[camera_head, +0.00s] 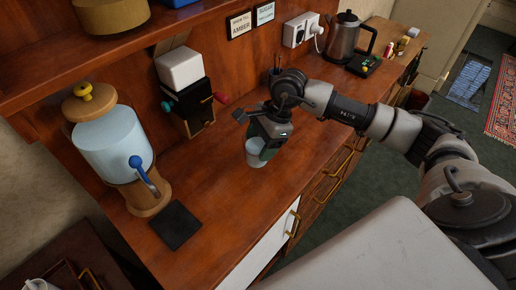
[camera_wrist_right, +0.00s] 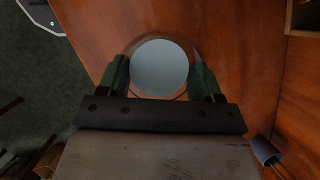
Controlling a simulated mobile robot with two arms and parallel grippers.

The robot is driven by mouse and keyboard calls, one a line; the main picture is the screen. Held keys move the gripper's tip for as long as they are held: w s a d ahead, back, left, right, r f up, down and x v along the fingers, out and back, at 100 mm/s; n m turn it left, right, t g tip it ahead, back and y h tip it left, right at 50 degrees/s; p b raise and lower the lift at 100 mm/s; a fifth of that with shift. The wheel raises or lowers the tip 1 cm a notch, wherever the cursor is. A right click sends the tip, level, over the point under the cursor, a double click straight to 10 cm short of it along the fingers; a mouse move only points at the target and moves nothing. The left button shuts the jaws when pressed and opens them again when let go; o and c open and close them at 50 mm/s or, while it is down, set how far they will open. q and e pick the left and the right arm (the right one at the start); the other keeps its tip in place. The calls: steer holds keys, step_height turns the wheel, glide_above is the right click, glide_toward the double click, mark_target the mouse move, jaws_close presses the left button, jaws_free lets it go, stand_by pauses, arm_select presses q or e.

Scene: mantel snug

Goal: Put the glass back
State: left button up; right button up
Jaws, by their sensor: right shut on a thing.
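A glass (camera_head: 256,159) is near the middle of the wooden counter in the head view, upright or nearly so, directly below my right gripper. In the right wrist view the glass (camera_wrist_right: 160,68) shows from above as a pale round disc between the two green fingers. My right gripper (camera_head: 266,146) is shut on the glass. Whether the glass touches the counter I cannot tell. My left gripper is not in view.
A water dispenser (camera_head: 112,142) with a blue tap stands left, a dark square mat (camera_head: 176,225) in front of it. A black-and-white machine (camera_head: 185,90) stands behind. A kettle (camera_head: 343,50) is at the far right. Counter around the glass is clear.

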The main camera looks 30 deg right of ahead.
steer(key=shift+w+a+f, duration=0.25)
steer(key=shift+w+f, duration=0.05)
step_height(320, 180, down, 3)
steer(key=shift+s+f+p, duration=0.1)
steer(key=shift+p, duration=0.55)
steer(key=shift+f, duration=0.3)
steer(key=shift+f, duration=0.1)
steer(key=shift+f+b, duration=0.1)
steer(key=shift+b, duration=0.2)
steer(key=o, duration=1.3)
steer(key=shift+c, duration=0.2)
